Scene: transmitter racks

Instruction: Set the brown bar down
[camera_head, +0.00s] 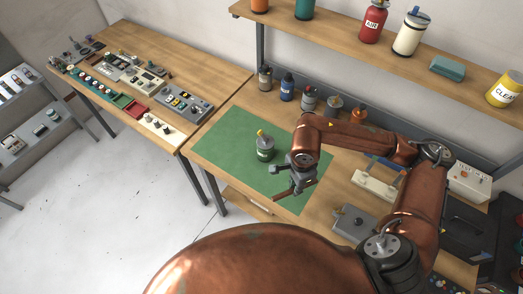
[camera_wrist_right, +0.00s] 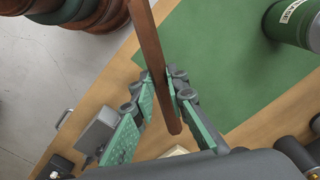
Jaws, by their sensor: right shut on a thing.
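The brown bar (camera_wrist_right: 150,45) is a long, narrow strip. In the right wrist view it runs from the top edge down between the fingers of my right gripper (camera_wrist_right: 163,85), which is shut on it. In the head view the right gripper (camera_head: 293,192) is over the right front part of the green mat (camera_head: 225,140), with the brown bar (camera_head: 308,189) across its tips. I cannot tell whether the bar touches the mat. My left gripper is out of view.
A green canister (camera_head: 265,150) with a yellow top stands on the mat, close to the gripper. Several bottles line the back of the table. A grey box (camera_head: 353,222) stands to the right. The left part of the mat is clear. A shelf (camera_head: 335,37) hangs above.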

